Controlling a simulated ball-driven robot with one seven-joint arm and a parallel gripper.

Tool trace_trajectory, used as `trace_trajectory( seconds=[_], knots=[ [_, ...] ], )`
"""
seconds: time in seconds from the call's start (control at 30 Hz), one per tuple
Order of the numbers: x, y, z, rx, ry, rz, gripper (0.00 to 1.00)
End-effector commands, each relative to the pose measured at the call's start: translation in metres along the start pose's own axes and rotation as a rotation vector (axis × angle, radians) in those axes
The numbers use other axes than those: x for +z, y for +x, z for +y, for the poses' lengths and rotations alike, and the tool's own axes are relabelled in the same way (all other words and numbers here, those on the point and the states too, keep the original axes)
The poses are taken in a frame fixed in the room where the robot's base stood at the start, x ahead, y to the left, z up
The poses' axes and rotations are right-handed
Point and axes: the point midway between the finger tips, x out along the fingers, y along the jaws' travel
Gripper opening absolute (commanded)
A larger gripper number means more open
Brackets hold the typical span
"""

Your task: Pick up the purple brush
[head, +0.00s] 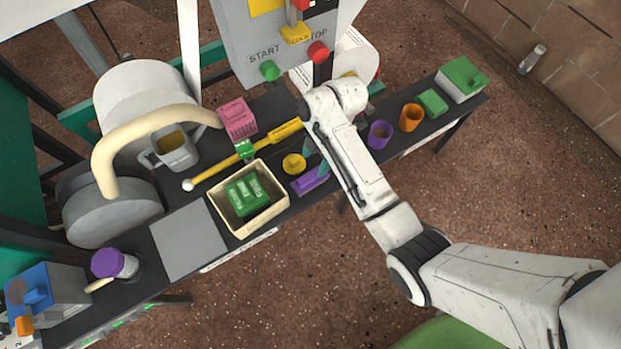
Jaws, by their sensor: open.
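The purple brush (309,182) is a small purple block on the dark bench, just right of the cream tray (279,204). Its right end lies close to my forearm, which hides part of the bench there. My gripper (316,158) is mostly hidden behind my arm; two teal tips show beside the arm, just above the brush in the picture. The tips look apart, with nothing seen between them. Whether the lower tip touches the brush cannot be told.
A yellow round piece (293,163) lies left of the tips. The tray holds a green block (247,195). A yellow rod (250,153) lies behind it. A purple cup (380,134) and an orange cup (411,117) stand right of my arm. A machine panel (280,45) rises behind.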

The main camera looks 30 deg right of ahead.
Motion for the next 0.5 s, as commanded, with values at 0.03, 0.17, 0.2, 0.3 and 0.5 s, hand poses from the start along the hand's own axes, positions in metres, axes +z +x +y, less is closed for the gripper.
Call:
trace_trajectory(
  seconds=[0.03, 0.17, 0.2, 0.3, 0.5],
  knots=[
    [0.001, 0.012, -0.001, -0.004, 0.000, 0.000, 0.61],
    [0.001, 0.032, -0.001, -0.003, 0.001, 0.000, 0.61],
    [0.001, 0.036, -0.001, -0.002, 0.002, -0.001, 0.61],
    [0.001, 0.044, -0.001, -0.001, 0.002, -0.001, 0.61],
    [0.002, 0.055, -0.002, -0.002, 0.003, -0.001, 0.61]
  ],
)
